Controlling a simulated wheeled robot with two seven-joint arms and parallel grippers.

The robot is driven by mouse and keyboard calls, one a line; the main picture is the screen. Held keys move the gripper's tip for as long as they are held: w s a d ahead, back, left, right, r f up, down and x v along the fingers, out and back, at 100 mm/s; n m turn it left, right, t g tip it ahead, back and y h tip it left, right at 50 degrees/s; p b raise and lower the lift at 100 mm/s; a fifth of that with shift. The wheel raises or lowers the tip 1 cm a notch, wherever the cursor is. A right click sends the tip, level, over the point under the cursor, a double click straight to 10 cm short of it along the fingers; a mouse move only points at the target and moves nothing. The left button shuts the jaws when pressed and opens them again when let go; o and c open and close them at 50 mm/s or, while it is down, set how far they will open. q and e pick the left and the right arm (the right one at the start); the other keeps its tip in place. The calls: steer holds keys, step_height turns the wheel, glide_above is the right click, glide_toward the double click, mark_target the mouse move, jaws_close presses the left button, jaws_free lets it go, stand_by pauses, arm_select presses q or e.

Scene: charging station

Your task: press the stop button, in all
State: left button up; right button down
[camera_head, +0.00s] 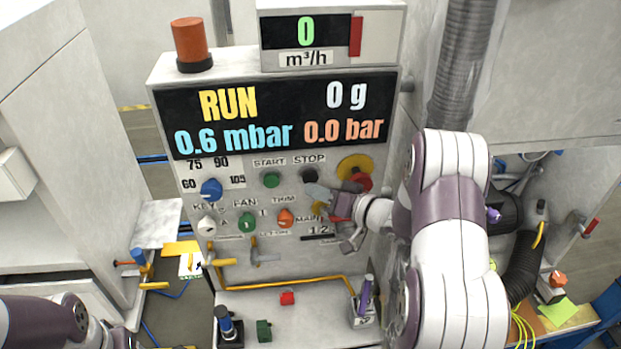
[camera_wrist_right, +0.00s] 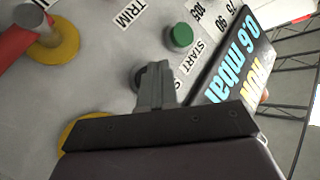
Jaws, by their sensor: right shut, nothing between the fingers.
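The black stop button (camera_head: 310,176) sits under the STOP label on the grey control panel (camera_head: 320,260), right of the green start button (camera_head: 271,180). My right gripper (camera_head: 316,192) is shut and empty, with its tips at or just below the stop button. In the right wrist view the shut fingers (camera_wrist_right: 155,85) overlap the dark stop button (camera_wrist_right: 139,80) and hide most of it; I cannot tell whether they touch it. The green start button (camera_wrist_right: 180,37) is clear of the fingers. The display (camera_head: 275,115) reads RUN.
A red knob on a yellow disc (camera_head: 356,168) is close to the right of my gripper. A blue knob (camera_head: 211,188), a green knob (camera_head: 246,221) and an orange knob (camera_head: 286,217) lie left and below. A yellow pipe (camera_head: 290,284) runs along the panel's bottom.

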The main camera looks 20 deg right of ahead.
steer(key=shift+w, duration=0.2)
steer(key=shift+w+d, duration=0.1)
steer(key=shift+w, duration=0.1)
steer(key=shift+w+d, duration=0.1)
steer(key=shift+w, duration=0.25)
stand_by(0.6)
steer(key=shift+w+d+r, duration=0.1)
steer(key=shift+w+r, duration=0.1)
steer(key=shift+r, duration=0.05)
stand_by(0.8)
steer(key=shift+p, duration=0.35)
steer(key=shift+s+a+f, duration=0.2)
steer(key=shift+s, duration=0.5)
steer(key=shift+s, duration=0.1)
